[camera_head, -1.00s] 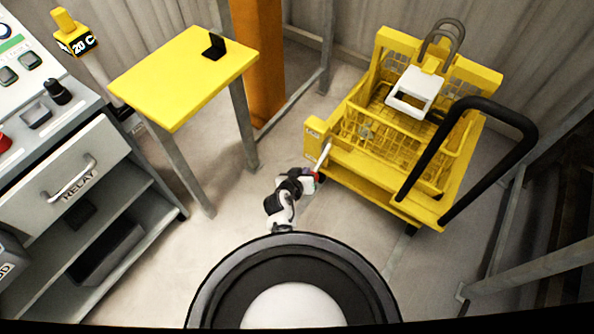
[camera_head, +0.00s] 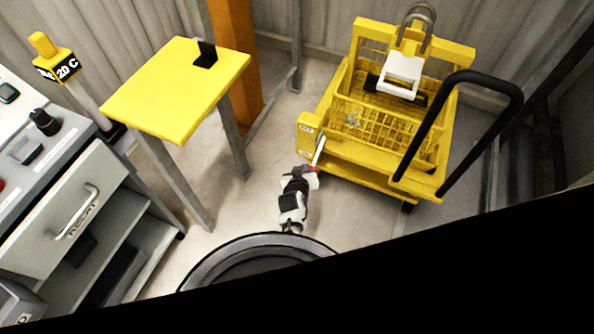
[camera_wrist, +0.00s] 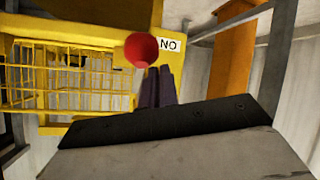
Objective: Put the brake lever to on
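The brake lever (camera_head: 319,152) is a pale rod on the left front corner of the yellow cart (camera_head: 390,178). It slopes down toward me and ends in a red knob, which shows large in the wrist view (camera_wrist: 141,50). My gripper (camera_head: 309,169) is at the knob end of the lever. In the wrist view its two dark fingers (camera_wrist: 157,75) lie close together and look shut, with their tips by the knob's lower right; I cannot tell whether they touch it. A white label (camera_wrist: 169,45) behind the knob reads "NO" in this picture, possibly "ON" upside down.
A yellow table (camera_head: 175,90) with a small black stand (camera_head: 205,54) is left of the cart. A grey relay cabinet (camera_head: 75,205) stands at far left. An orange post (camera_head: 235,55) rises behind the table. The cart's black handle (camera_head: 430,125) loops up at right. Black hides the lower right.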

